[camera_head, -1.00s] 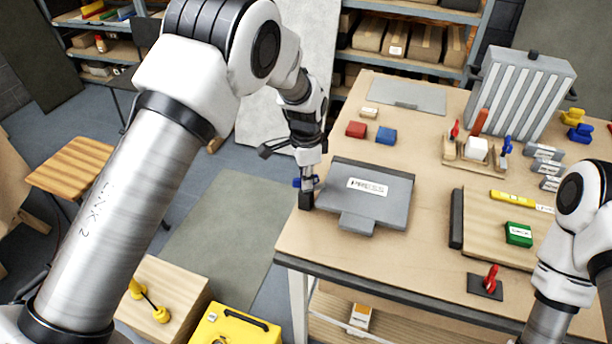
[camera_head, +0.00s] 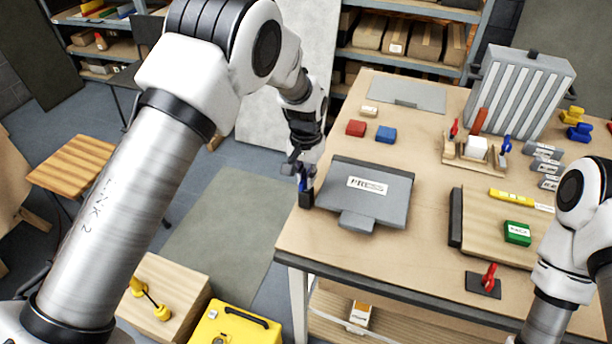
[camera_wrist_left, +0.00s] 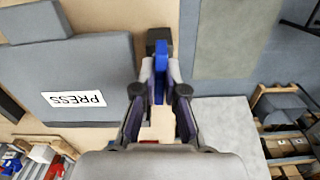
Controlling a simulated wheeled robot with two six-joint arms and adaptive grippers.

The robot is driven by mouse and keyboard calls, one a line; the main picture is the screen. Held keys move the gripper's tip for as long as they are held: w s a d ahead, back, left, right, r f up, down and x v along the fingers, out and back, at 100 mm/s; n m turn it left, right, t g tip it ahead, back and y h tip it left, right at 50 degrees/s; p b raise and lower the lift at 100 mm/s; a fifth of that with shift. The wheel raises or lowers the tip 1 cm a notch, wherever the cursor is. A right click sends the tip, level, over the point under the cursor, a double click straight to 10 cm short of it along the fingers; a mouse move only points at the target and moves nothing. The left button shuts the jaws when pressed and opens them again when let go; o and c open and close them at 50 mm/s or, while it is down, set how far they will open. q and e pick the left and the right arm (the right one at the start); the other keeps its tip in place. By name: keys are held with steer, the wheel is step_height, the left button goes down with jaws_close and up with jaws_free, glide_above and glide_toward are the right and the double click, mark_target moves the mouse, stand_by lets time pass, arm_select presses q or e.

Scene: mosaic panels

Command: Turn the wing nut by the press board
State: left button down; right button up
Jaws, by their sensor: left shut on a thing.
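The grey press board (camera_head: 366,192), with a white PRESS label, lies flat at the table's left edge. It also shows in the left wrist view (camera_wrist_left: 70,75). Beside it at the edge stands a small black block (camera_head: 306,200) with the blue wing nut (camera_wrist_left: 161,58). My left gripper (camera_head: 304,181) points down over that block. In the left wrist view its fingers (camera_wrist_left: 160,90) are shut on the wing nut, one on each side of the blue wing. The fingers partly hide the nut. My right arm is at the right, its gripper out of view.
A red wing nut (camera_head: 491,278) stands on a dark plate at the front of the table (camera_head: 300,243). A wooden board (camera_head: 488,232) with a green block lies right of the press board. Red and blue blocks lie behind it. Open floor is at the left.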

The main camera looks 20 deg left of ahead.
arm_select(q)
steer(key=shift+s+f+n, duration=0.15)
steer(key=shift+f+n, duration=0.1)
steer(key=shift+n, duration=0.25)
steer(key=c, duration=1.2)
jaws_free()
steer(key=shift+c, duration=0.2)
steer(key=shift+r, duration=0.1)
steer(key=shift+r, duration=0.15)
step_height(320, 180, up, 12)
steer(key=shift+w+f, duration=0.2)
